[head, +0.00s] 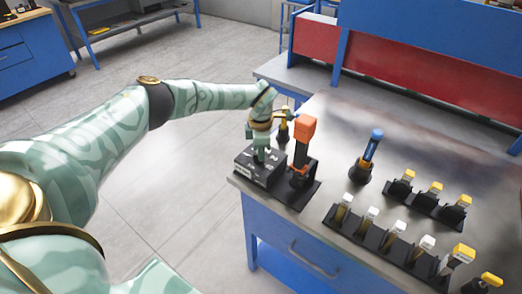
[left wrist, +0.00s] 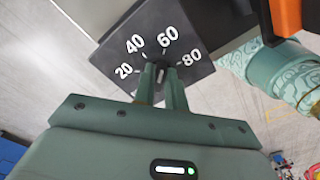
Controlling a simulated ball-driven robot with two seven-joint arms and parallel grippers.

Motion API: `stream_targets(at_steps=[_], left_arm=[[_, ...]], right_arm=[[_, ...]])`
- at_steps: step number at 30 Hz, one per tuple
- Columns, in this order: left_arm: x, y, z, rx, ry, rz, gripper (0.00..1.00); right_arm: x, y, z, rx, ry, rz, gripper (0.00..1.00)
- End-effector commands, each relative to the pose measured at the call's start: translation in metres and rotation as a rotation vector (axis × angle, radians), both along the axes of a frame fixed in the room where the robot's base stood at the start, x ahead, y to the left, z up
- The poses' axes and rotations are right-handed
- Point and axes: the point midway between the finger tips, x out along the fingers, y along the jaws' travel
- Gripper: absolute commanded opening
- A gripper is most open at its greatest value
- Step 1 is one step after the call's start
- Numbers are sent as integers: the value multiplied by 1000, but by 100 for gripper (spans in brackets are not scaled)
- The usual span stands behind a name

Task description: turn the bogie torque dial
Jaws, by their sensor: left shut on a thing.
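The bogie torque dial is a black box (head: 258,170) at the near left corner of the metal bench. In the left wrist view its dark face (left wrist: 185,45) carries white marks 20, 40, 60 and 80. My left gripper (head: 261,155) points down onto the top of the box. In the left wrist view the left gripper (left wrist: 163,75) has its two fingers close together at the centre of the face, shut on the small dial knob (left wrist: 162,73), which is mostly hidden between them. My right gripper is not clearly in view.
An orange-topped tool (head: 303,140) stands in a black holder close to the right of the box. A blue-topped tool (head: 370,150) and racks of yellow- and white-topped pieces (head: 385,238) stand farther right. Open floor lies to the left.

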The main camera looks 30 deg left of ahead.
Motion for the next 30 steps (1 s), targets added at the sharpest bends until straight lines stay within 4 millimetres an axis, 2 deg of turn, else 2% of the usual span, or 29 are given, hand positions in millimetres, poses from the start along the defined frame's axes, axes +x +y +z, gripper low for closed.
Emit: stream_targets(at_steps=[5,6,8,16,19,23,30], left_arm=[[2,1,2,0,-6,2,0],[2,1,2,0,-6,2,18],[2,1,2,0,-6,2,35],[1,0,1,0,-2,2,35],[1,0,7,0,-3,2,35],[1,0,30,0,-5,1,35],[2,1,95,0,-7,2,35]], right_arm=[[0,0,0,0,0,0,36],[0,0,0,0,0,0,36],[0,0,0,0,0,0,36],[0,0,0,0,0,0,36],[0,0,2,0,-1,0,36],[1,0,6,0,-2,0,36],[2,0,15,0,-5,0,36]])
